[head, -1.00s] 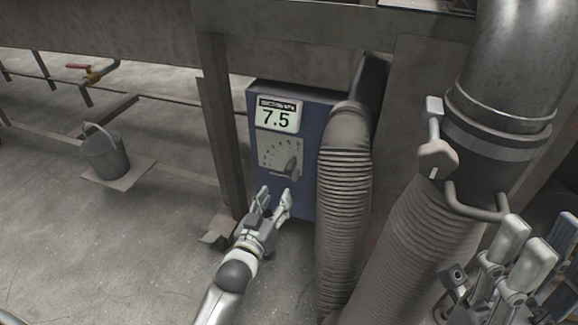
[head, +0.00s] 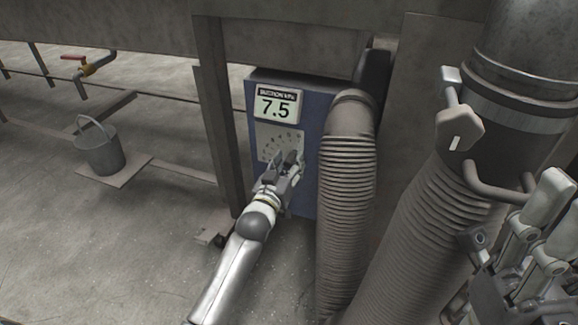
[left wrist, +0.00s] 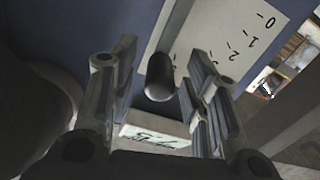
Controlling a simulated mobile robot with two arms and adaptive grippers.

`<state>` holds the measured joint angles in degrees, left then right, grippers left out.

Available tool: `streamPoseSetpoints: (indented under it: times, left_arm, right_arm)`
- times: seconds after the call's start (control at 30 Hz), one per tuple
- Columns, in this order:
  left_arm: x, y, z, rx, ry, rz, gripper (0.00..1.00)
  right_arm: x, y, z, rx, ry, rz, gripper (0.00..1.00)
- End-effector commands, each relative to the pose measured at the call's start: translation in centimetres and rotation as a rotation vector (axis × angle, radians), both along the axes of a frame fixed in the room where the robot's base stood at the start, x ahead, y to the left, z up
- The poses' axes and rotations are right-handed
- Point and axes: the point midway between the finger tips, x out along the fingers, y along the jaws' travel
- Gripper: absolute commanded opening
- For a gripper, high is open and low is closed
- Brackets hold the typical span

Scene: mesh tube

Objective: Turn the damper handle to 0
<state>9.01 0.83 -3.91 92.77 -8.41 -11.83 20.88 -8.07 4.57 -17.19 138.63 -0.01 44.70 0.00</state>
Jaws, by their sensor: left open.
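The damper handle is a dark rounded lever (left wrist: 160,78) in the left wrist view, beside a white scale plate (left wrist: 222,38) with 0, 1, 2 and further marks. The lever lies away from the 0, between my open left fingers (left wrist: 160,105), with gaps visible on both sides. In the head view my left gripper (head: 286,163) is at the scale plate (head: 270,143) on the blue box (head: 312,115) and largely covers the handle. A display (head: 279,104) above reads 7.5, suction kPa. My right gripper (head: 552,240) is at the lower right, partly cut off; its opening is unclear.
A ribbed hose (head: 345,210) stands close to the right of the box. A thicker ribbed hose and metal pipe (head: 525,60) are farther right. A steel post (head: 215,120) is left of the box.

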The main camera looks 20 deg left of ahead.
Motion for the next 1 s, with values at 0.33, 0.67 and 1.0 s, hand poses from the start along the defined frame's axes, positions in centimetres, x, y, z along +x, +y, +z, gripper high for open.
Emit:
streamPoseSetpoints:
  times: [0.33,0.67,1.0]
  left_arm:
    - [0.44,-0.01,0.01,0.0,0.001,0.0,0.43]
    - [0.42,-0.01,0.0,0.0,0.001,0.0,0.05]
    - [0.41,0.01,0.0,-0.003,0.002,0.0,0.0]
  right_arm:
    - [0.0,0.03,0.15,0.0,-0.007,-0.001,0.4]
    - [0.0,0.04,0.14,0.0,-0.006,0.0,0.4]
    - [0.0,0.03,0.2,0.0,-0.007,0.0,0.4]
